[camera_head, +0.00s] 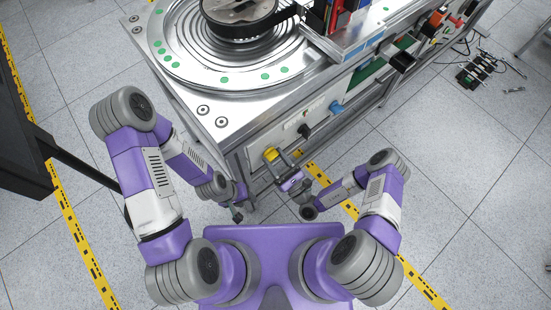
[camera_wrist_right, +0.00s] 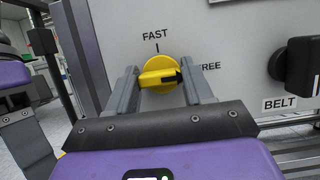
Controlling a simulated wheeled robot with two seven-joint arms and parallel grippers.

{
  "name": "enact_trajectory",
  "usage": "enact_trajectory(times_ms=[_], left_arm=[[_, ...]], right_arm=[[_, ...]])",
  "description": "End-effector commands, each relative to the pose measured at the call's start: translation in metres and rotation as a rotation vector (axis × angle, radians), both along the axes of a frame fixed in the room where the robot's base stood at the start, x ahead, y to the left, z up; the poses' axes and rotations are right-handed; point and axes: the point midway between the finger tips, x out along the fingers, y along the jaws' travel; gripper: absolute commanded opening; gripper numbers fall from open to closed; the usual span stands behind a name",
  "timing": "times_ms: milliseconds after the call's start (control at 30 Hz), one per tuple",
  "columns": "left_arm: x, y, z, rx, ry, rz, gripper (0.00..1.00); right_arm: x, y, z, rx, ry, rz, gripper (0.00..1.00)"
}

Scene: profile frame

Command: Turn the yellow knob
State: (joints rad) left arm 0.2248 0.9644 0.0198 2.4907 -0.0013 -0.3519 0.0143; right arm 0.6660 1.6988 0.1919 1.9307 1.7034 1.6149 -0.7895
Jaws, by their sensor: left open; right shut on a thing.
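The yellow knob (camera_wrist_right: 160,66) is on a light grey panel in the right wrist view. Its raised bar lies nearly level, with a black mark at the right end, toward the label FREE; the label FAST is above it. My right gripper (camera_wrist_right: 159,78) is shut on the knob, a finger at each end of the bar. In the head view the knob (camera_head: 270,154) shows at the tips of my right gripper (camera_head: 276,159). My left gripper (camera_head: 237,213) hangs low, left of the right one, away from the knob. It is open and empty.
A black knob (camera_wrist_right: 299,68) labelled BELT is to the right on the same panel. The machine's top (camera_head: 189,99) carries a round metal turntable (camera_head: 225,78).

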Motion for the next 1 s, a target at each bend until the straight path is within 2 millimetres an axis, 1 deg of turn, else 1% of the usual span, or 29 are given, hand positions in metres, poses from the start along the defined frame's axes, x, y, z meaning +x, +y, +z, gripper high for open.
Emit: enact_trajectory(times_ms=[267, 467, 667, 1000], left_arm=[[0.0, 0.0, 0.003, 0.0, 0.0, 0.0, 0.43], [0.0, 0.0, 0.011, 0.0, 0.0, 0.0, 0.43], [0.0, 0.0, 0.026, 0.0, 0.0, 0.0, 0.43], [0.0, 0.0, 0.054, 0.0, 0.0, 0.0, 0.43]], right_arm=[[0.0, 0.0, 0.0, -0.019, -0.015, 0.0, 0.21], [0.001, -0.001, 0.002, -0.091, -0.071, -0.002, 0.21], [0.001, -0.001, 0.003, -0.216, -0.167, -0.003, 0.21], [0.001, -0.002, 0.003, -0.472, -0.365, -0.002, 0.21]])
